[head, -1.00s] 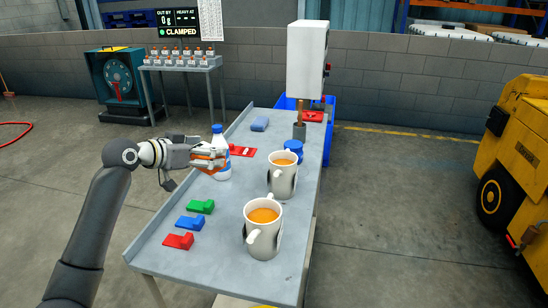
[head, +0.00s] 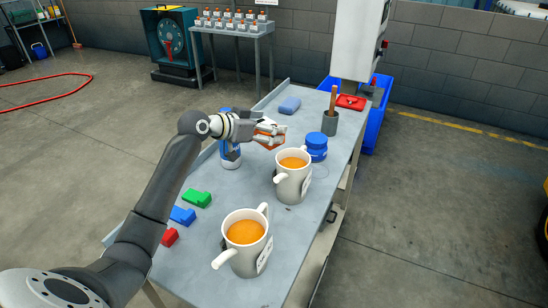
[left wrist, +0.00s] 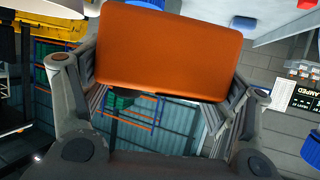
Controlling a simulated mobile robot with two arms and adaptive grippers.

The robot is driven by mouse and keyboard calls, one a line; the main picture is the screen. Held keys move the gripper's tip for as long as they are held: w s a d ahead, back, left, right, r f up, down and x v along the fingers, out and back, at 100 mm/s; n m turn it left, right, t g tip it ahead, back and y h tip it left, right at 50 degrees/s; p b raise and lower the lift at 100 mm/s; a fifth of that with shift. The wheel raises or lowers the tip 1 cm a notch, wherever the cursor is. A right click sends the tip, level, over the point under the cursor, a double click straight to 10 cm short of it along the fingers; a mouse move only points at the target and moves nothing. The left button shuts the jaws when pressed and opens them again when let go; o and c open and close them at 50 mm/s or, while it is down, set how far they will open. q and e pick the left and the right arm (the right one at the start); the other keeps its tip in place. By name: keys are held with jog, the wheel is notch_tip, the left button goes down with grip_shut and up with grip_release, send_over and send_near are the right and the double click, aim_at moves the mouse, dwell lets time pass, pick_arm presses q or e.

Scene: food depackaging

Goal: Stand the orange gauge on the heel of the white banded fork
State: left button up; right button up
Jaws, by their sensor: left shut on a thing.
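My left gripper (head: 270,134) is shut on the orange gauge (left wrist: 170,45), a flat plate with rounded corners that fills the upper middle of the left wrist view. In the head view only a small part of the gauge (head: 268,141) shows, between the fingers, above the table behind the far mug. I cannot pick out the white banded fork in either view. My right gripper is not in view.
The grey table (head: 215,235) carries two mugs of orange drink, a far one (head: 290,185) and a near one (head: 243,255). A bottle (head: 230,155) stands left of my gripper. Green (head: 197,198), blue (head: 183,215) and red (head: 170,237) blocks lie along the left edge. A blue-lidded jar (head: 316,147) stands right of the gripper.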

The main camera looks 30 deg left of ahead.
pick_arm(q)
notch_tip(320, 180, down, 5)
jog(key=shift+r, duration=0.1)
notch_tip(320, 180, down, 4)
jog(key=shift+w+f+p, duration=0.1)
jog(key=shift+f+p, duration=0.1)
jog(key=shift+p, duration=0.1)
notch_tip(320, 180, down, 3)
jog(key=shift+f, duration=0.2)
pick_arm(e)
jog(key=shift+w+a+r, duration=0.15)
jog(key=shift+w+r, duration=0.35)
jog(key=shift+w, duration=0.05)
pick_arm(q)
jog(key=o, duration=0.8)
jog(key=shift+f, duration=0.15)
jog(key=shift+c, duration=0.2)
jog(key=shift+o, duration=0.9)
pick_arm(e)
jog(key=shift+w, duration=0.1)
